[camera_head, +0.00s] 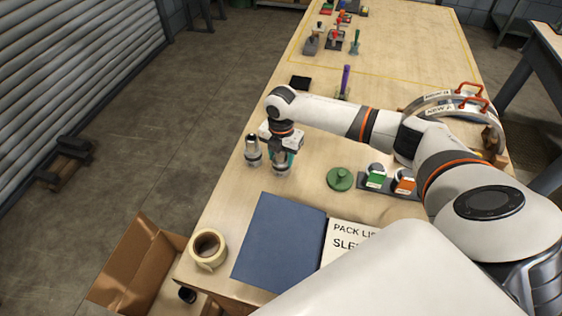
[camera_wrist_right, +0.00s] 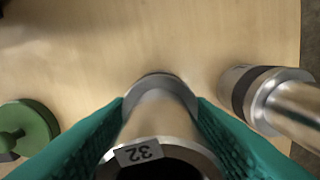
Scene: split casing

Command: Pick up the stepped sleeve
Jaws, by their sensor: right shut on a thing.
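A metal stepped sleeve labelled 32 (camera_wrist_right: 158,118) stands upright between the teal fingers of my right gripper (camera_head: 282,155). The fingers are shut on its sides, and its open top faces the wrist camera. In the head view the lower part of this sleeve (camera_head: 281,172) shows below the fingers, close to the tabletop; I cannot tell whether it touches. A second metal stepped piece with a dark band (camera_head: 252,152) stands upright just left of it, and it also shows at the right in the right wrist view (camera_wrist_right: 268,98). My left gripper is not in view.
A green knobbed disc (camera_head: 340,179) and a holder with green and orange labelled parts (camera_head: 376,181) stand to the right. A blue sheet (camera_head: 280,240), a tape roll (camera_head: 208,249) and a pack list (camera_head: 345,238) lie nearer. A cardboard box (camera_head: 138,262) is beyond the table edge.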

